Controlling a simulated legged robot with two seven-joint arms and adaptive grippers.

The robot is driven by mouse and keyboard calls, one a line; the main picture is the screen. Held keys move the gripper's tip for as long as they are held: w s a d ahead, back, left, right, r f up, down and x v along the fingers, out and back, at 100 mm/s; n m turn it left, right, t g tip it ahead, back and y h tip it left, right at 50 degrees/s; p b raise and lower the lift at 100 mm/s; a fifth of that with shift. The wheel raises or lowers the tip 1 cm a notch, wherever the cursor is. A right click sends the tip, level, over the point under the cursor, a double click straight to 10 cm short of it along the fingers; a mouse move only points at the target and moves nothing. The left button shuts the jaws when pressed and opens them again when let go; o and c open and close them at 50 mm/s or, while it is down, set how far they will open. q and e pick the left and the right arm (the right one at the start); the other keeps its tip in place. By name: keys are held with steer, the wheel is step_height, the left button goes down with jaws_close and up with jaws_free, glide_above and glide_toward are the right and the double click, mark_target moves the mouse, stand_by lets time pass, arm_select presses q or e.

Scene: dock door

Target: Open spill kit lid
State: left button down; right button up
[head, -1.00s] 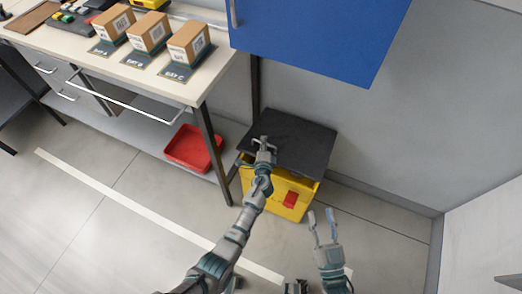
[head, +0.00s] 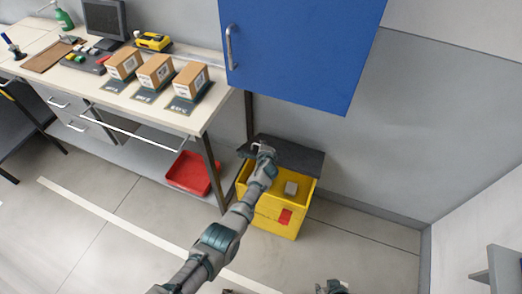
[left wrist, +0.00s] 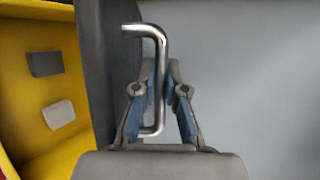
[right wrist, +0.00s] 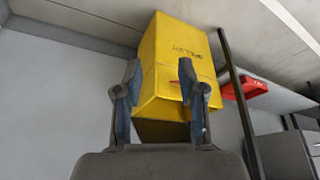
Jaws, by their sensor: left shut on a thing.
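The yellow spill kit box (head: 262,216) stands on the floor by the wall, with a red label on its front. Its dark lid (head: 305,160) is swung up, and the inside shows. My left gripper (head: 264,150) is at the lid. In the left wrist view my left gripper (left wrist: 158,88) is shut on the bent metal lid handle (left wrist: 157,45). Grey blocks (left wrist: 58,114) lie inside the box. My right gripper (right wrist: 160,78) is open and empty, and points toward the yellow box (right wrist: 178,62) in the right wrist view, apart from it.
A blue wall cabinet (head: 300,55) hangs above the box. A workbench (head: 75,75) with several cardboard boxes stands to the left. A red tray (head: 188,174) lies on its lower shelf. The floor in front of the box is clear.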

steer(key=shift+s+d, duration=0.1)
steer(key=shift+s, duration=0.3)
